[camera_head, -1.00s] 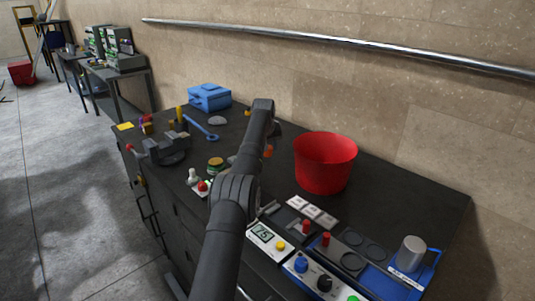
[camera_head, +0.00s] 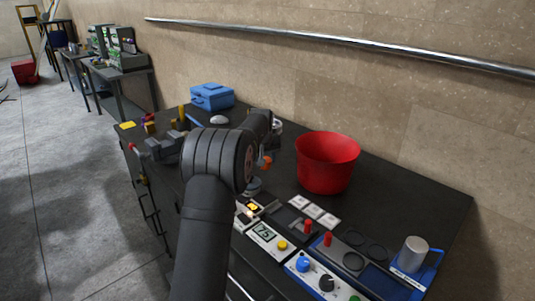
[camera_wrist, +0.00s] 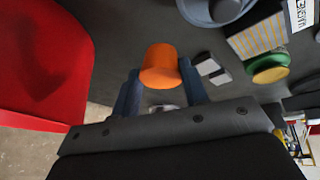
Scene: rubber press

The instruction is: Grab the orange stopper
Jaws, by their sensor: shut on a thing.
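The orange stopper (camera_wrist: 160,66) is a short cylinder held between the two blue-grey fingers of my gripper (camera_wrist: 159,76) in the wrist view. My gripper is shut on it. In the head view the stopper (camera_head: 266,162) shows as a small orange patch below the end of my arm, left of the red bucket. My arm hides most of the gripper there. The stopper appears raised above the dark bench top.
The red bucket (camera_head: 327,165) stands close by on the right; it fills the left of the wrist view (camera_wrist: 40,60). Control panels (camera_head: 325,275) line the front right. A blue box (camera_head: 212,97) sits at the back left. A grey round thing (camera_wrist: 214,10) lies ahead in the wrist view.

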